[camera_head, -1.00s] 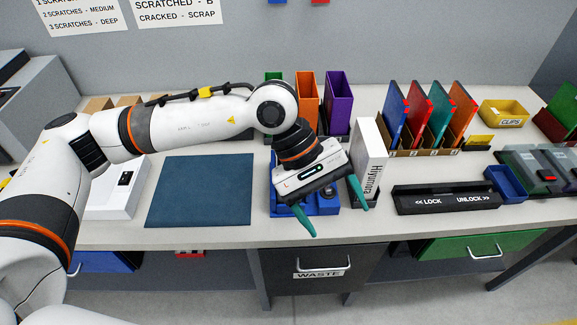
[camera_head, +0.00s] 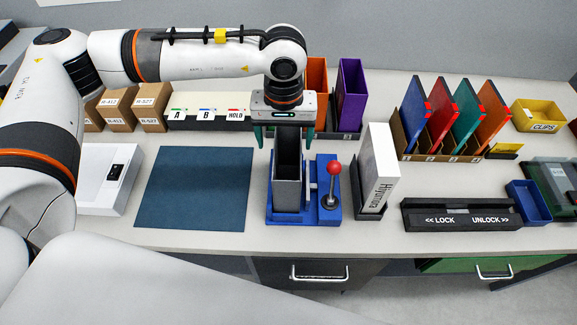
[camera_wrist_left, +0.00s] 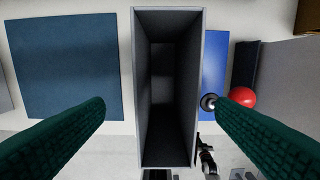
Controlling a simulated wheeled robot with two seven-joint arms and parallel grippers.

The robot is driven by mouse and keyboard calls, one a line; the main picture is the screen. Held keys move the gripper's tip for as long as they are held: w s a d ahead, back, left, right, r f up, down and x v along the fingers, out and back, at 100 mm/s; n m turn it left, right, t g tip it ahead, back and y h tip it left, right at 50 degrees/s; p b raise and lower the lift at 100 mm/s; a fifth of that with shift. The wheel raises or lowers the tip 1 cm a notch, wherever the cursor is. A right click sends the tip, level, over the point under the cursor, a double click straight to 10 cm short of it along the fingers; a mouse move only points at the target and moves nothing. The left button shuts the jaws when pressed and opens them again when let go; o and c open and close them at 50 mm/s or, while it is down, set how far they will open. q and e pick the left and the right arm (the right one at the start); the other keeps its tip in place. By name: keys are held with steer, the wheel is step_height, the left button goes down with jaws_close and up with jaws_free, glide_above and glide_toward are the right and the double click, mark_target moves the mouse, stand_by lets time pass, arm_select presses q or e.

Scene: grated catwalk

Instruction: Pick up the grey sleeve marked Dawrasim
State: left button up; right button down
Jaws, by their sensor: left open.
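A grey open-topped sleeve (camera_head: 288,194) stands upright at the blue fixture (camera_head: 328,213), which has a red-knobbed lever (camera_head: 334,168). No name can be read on the sleeve in these views. My left gripper (camera_head: 284,138) points down at the sleeve's top, open, its green fingers to either side. In the left wrist view the sleeve's dark, empty-looking opening (camera_wrist_left: 200,60) lies between the spread fingers (camera_wrist_left: 160,100), with a gap visible on both sides. My right gripper is not in view.
A white lettered sleeve (camera_head: 378,165) stands in a dark holder to the right. A blue mat (camera_head: 195,190) lies left. An orange bin (camera_head: 317,75) and a purple bin (camera_head: 351,95) stand behind. A black lock bar (camera_head: 460,215) lies farther right.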

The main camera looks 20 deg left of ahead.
arm_select(q)
step_height(320, 180, down, 8)
steer(key=p, duration=0.3)
steer(key=shift+d, duration=0.25)
steer(key=shift+w, duration=0.1)
steer(key=c, duration=1.3)
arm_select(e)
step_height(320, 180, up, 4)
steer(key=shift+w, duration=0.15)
arm_select(q)
steer(key=shift+r, duration=0.1)
